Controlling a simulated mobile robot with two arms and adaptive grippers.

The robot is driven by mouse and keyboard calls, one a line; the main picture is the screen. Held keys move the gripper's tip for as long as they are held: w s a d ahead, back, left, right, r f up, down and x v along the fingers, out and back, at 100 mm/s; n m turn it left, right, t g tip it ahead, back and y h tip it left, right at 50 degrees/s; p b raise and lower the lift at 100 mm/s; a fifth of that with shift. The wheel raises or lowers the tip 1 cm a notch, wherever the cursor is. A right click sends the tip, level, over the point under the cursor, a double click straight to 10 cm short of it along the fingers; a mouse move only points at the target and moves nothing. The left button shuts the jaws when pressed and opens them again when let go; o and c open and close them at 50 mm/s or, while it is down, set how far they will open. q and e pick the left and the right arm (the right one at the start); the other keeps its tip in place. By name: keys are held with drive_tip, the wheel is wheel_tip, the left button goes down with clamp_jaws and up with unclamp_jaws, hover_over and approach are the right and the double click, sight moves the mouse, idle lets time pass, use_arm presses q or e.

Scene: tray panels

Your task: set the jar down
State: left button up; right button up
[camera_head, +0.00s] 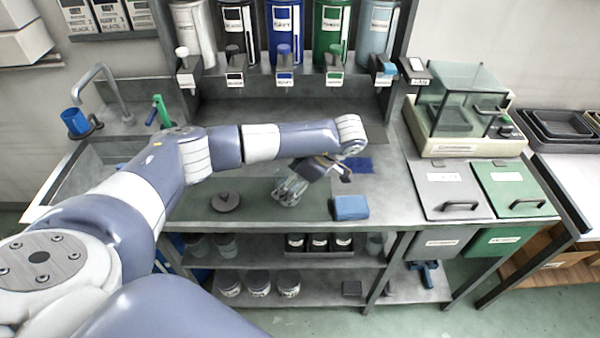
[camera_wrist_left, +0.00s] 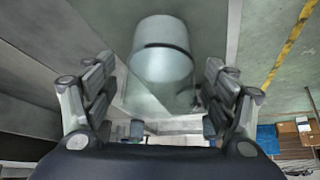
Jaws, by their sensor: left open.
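A clear glass jar (camera_head: 290,190) is at the middle of the grey counter, partly covered by my left gripper (camera_head: 300,179). The jar also shows in the left wrist view (camera_wrist_left: 162,66), between the two spread fingers. My left gripper (camera_wrist_left: 160,88) is open, with a finger on each side of the jar and visible gaps to it. The jar looks to be at the counter top, but its contact with the surface is hard to see. A round dark lid (camera_head: 226,201) with a knob lies on the counter to the left. My right gripper is not in view.
A blue block (camera_head: 350,207) sits at the counter's front edge, right of the jar. A flat blue patch (camera_head: 358,166) lies behind it. Grey (camera_head: 446,186) and green (camera_head: 512,184) lidded bins are at the right. Tall canisters (camera_head: 284,30) stand at the back. A sink (camera_head: 97,165) is at the left.

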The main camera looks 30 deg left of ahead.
use_arm(q)
drive_tip(key=v, duration=1.2)
drive_tip(key=shift+b, duration=0.3)
